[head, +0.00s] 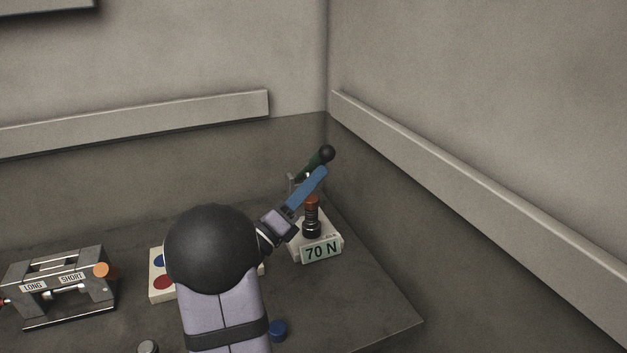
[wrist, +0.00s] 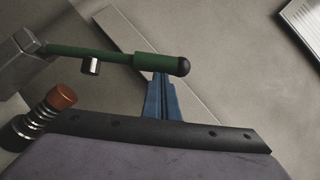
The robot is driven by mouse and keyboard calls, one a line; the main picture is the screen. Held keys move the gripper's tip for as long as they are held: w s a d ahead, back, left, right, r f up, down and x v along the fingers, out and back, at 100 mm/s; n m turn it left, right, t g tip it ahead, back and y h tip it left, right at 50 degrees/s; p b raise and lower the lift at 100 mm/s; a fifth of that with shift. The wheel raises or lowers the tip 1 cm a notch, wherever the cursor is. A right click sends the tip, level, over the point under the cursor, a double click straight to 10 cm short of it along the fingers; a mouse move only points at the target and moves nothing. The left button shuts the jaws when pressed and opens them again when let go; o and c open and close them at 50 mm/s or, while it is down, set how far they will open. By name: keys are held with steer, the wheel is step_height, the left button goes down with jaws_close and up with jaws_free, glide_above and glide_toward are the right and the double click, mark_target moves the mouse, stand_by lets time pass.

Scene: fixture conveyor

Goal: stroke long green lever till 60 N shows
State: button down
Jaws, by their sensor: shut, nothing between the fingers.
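The long green lever (wrist: 110,55) runs across the wrist view from a grey bracket to a black ball at its end. In the head view its green part (head: 313,161) is partly hidden behind my fingers, with the ball just beyond. My gripper (head: 323,172) has blue fingers, shut and empty. In the wrist view its fingertips (wrist: 162,77) overlap the thick green grip near the ball; I cannot tell whether they touch. The display (head: 321,250) on the lever's pale base reads 70 N.
A spring plunger with a red-orange cap (head: 311,201) stands on the same base, close to my gripper. A grey fixture labelled LONG and SHORT (head: 58,285) is at left. A board with blue and red dots (head: 158,284) is partly behind my arm. Walls meet behind the lever.

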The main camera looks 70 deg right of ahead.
steer(key=shift+r, duration=0.1)
steer(key=w+d+r+n+t+y+p, duration=0.3)
steer(key=w+d+r+n+p, duration=0.6)
steer(key=p, duration=0.4)
steer(key=shift+w+d+r+n+t+y, duration=0.3)
steer(key=shift+w+d+r+n+t, duration=0.15)
steer(key=shift+r+n+t, duration=0.35)
steer(key=shift+a+f, duration=0.1)
steer(key=shift+f, duration=0.15)
